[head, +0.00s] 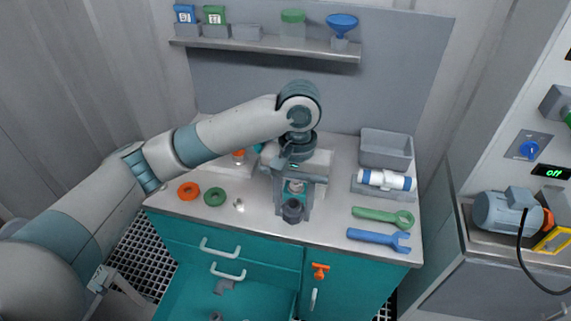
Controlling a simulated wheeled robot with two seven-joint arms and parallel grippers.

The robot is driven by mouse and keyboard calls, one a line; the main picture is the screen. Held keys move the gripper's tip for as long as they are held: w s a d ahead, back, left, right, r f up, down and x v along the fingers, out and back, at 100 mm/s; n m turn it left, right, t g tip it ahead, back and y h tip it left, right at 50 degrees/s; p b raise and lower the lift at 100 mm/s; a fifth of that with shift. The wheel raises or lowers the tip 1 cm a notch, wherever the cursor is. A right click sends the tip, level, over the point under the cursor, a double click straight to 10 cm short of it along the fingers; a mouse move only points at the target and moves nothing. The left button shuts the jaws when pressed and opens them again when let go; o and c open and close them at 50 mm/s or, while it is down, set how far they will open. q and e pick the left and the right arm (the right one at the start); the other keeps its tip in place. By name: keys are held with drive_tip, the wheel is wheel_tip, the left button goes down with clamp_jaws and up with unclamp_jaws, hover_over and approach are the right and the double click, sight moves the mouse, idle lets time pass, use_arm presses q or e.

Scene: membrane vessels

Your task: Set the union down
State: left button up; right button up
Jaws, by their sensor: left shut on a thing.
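My left gripper (295,196) points down over the middle of the steel worktop (335,225). It is shut on a small dark grey fitting (292,211), which looks like the union. The fitting shows at the fingertips, close above or at the worktop; I cannot tell whether it touches. A pale and teal part (296,187) shows between the fingers behind it. The gripper hides the worktop behind it. My right gripper is not in view.
An orange ring (188,191), a green ring (215,197) and a small shiny piece (239,204) lie left. A green wrench (383,217), blue wrench (378,238), white-and-blue vessel (384,179) and grey bin (386,149) are right. The drawer (262,293) below stands open.

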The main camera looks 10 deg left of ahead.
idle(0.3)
use_arm(q)
drive_tip(key=w+a+f, duration=0.2)
drive_tip(key=w+a+f+p, duration=0.1)
drive_tip(key=w+a+f, duration=0.1)
drive_tip(key=w+a, duration=0.1)
drive_tip(key=w+a+f+p, duration=0.1)
drive_tip(key=w+a+f, duration=0.2)
drive_tip(key=shift+a, duration=0.25)
drive_tip(key=shift+f+p, duration=0.9)
drive_tip(key=shift+f, duration=1.15)
drive_tip(key=shift+f, duration=0.1)
drive_tip(key=o, duration=1.1)
drive_tip(key=shift+c, duration=0.2)
